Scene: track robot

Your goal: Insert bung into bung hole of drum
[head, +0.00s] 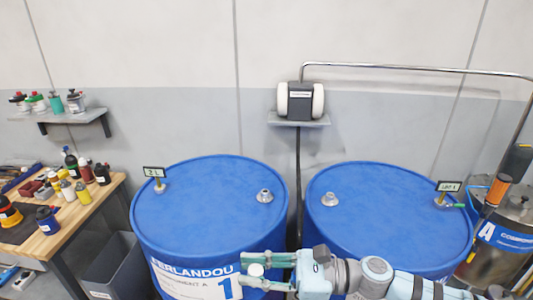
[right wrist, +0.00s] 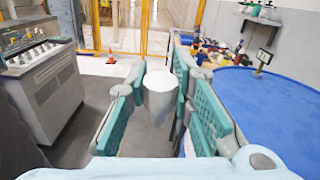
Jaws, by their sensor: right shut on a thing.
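Two blue drums stand side by side in the head view, the left drum (head: 215,215) with a "1" on its label and the right drum (head: 385,215). The left drum's top has a grey round fitting (head: 264,196) near its right edge; the right drum has a similar fitting (head: 330,199) near its left edge. I cannot tell whether either is an open hole. My right gripper (head: 257,270) is in front of the left drum, at the lower right of its label. In the right wrist view it is shut on a pale, tapered bung (right wrist: 160,95), held between green pads. My left gripper is out of view.
A "2 L" sign (head: 153,171) and a "LOT" sign (head: 449,187) stand on the drum tops. A workbench (head: 75,225) with bottles and a grey bin (head: 115,262) are at left. A steel vessel (head: 500,245) with a hose stands at right. The drum tops are mostly clear.

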